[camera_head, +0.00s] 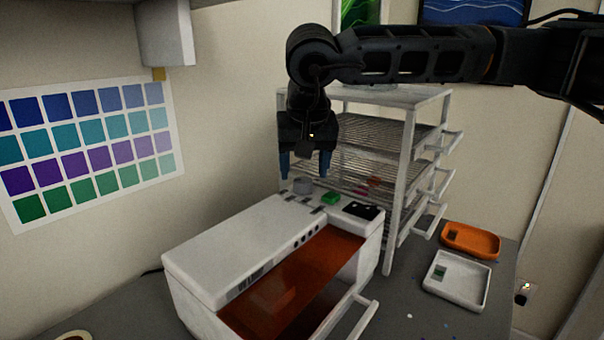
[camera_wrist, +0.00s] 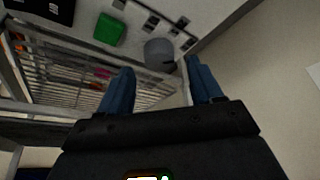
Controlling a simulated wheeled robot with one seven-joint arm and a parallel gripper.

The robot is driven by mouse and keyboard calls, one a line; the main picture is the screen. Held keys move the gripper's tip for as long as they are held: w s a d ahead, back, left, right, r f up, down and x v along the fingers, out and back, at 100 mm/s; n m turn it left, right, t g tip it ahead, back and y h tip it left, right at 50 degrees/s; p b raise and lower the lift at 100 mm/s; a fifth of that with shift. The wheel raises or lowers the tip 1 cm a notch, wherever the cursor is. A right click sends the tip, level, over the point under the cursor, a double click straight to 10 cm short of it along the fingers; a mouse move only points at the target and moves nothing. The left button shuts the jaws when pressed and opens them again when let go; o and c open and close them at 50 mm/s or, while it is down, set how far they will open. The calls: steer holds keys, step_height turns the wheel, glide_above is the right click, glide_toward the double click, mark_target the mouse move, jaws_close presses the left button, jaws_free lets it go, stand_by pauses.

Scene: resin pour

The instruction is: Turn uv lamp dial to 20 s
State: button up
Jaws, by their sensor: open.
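The UV lamp (camera_head: 232,250) is a white box with an orange window (camera_head: 300,285) and a front handle, standing on the grey bench. Its grey round dial (camera_head: 303,186) sits on the top at the far end, beside a green button (camera_head: 331,197). In the wrist view the dial (camera_wrist: 159,52) lies ahead of and between the blue fingertips, with a dark mark at its lower right. My gripper (camera_head: 305,168) points down above the dial, open and empty, apart from it. It also shows in the wrist view (camera_wrist: 160,75). The dial's scale labels are too small to read.
A white rack (camera_head: 402,180) with wire shelves and protruding handles stands right behind the lamp, close to my gripper. An orange tray (camera_head: 470,226) and a white tray (camera_head: 432,284) lie on the bench at right. A color chart (camera_head: 90,150) hangs on the left wall.

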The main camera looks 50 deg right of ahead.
mark_target(302, 185)
steer(key=shift+x, duration=1.35)
steer(key=shift+c, duration=0.4)
steer(key=c, duration=0.9)
